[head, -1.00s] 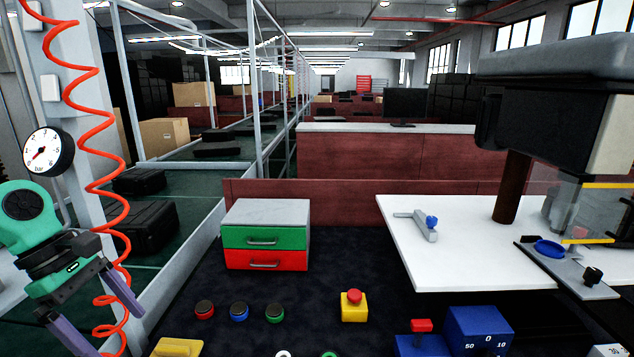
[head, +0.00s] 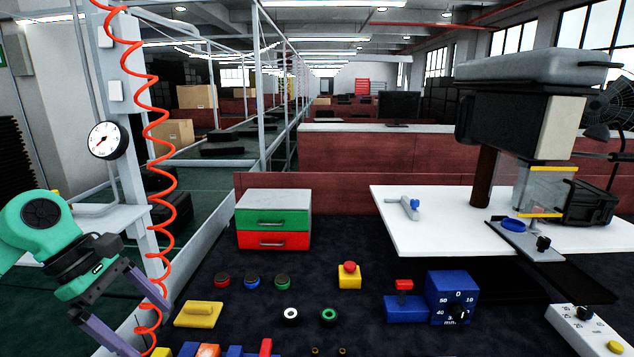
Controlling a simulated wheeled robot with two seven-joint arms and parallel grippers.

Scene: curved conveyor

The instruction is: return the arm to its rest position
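My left gripper (head: 138,318) is at the lower left of the head view, on a green and black wrist. Its two purple fingers are spread apart with nothing between them. It hangs left of the dark table, near the red coiled hose, apart from the things on the table. My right arm and gripper are not in view.
A drawer box (head: 273,220) with green and red drawers stands on the dark table (head: 340,255). A yellow block (head: 198,314), several round buttons, a red-topped yellow button (head: 349,276) and a blue timer (head: 452,298) lie nearer. A machine (head: 530,110) stands over a white tabletop (head: 430,235) at right.

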